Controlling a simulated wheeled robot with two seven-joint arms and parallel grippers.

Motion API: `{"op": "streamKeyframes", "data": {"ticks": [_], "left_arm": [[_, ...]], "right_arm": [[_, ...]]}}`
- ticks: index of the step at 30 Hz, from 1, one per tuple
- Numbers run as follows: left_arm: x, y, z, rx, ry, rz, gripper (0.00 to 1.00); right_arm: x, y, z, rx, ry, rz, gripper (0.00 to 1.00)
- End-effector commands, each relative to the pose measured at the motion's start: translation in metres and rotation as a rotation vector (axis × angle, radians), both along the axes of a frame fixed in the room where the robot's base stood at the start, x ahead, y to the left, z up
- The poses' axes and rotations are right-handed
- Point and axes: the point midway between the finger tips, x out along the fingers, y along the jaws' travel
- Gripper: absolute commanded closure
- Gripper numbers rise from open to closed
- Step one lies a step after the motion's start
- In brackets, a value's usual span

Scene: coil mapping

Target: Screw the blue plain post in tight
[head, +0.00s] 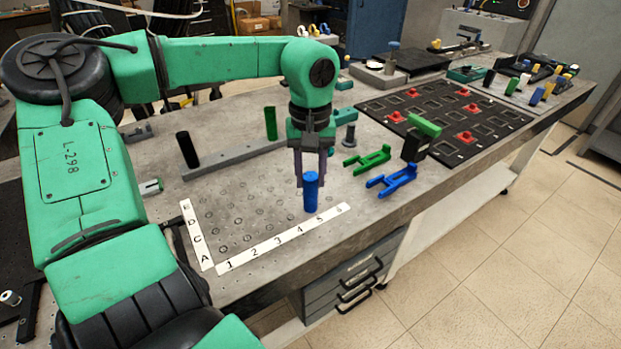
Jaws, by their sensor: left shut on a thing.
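The blue plain post (311,193) stands upright on the hole grid of the bench, near the printed number strip (285,240), around the 5. My left gripper (311,180) points straight down from above and is shut on the post's upper part. The lower part of the post shows below the fingers. Whether its foot is seated in a hole cannot be told from this view. My right gripper is not in view.
A black post (187,150) and a green post (270,124) stand behind, near a grey bar (225,161). Green (367,160) and blue (391,180) forked pieces lie to the right. A black panel (445,118) with red parts lies beyond. The grid left of the post is clear.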

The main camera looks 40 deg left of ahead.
Motion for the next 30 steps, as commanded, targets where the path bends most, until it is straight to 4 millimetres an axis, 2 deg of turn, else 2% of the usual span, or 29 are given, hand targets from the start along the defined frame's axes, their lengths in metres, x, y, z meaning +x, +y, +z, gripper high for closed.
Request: {"op": "streamKeyframes", "data": {"ticks": [2, 11, 12, 14, 25, 28, 30], "left_arm": [[0.000, 0.000, -0.001, -0.001, 0.002, -0.079, 1.00], [0.000, 0.000, -0.002, -0.001, 0.002, -0.829, 1.00], [0.000, 0.000, -0.002, -0.001, 0.002, -0.839, 0.49], [0.000, 0.000, -0.002, 0.000, 0.003, -0.835, 0.26], [0.000, 0.000, 0.002, 0.001, 0.002, -0.832, 0.26], [0.001, 0.001, 0.018, 0.002, 0.000, -0.830, 0.26], [0.001, 0.000, 0.036, 0.004, -0.002, -0.831, 0.26]], "right_arm": [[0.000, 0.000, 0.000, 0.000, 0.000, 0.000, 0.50], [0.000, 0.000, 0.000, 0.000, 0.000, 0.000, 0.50], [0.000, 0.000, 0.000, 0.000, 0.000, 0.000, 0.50], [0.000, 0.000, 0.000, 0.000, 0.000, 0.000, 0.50], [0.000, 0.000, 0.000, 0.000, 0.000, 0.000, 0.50], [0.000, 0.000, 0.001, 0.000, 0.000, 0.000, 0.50], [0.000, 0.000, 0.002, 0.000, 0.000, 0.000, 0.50]]}}
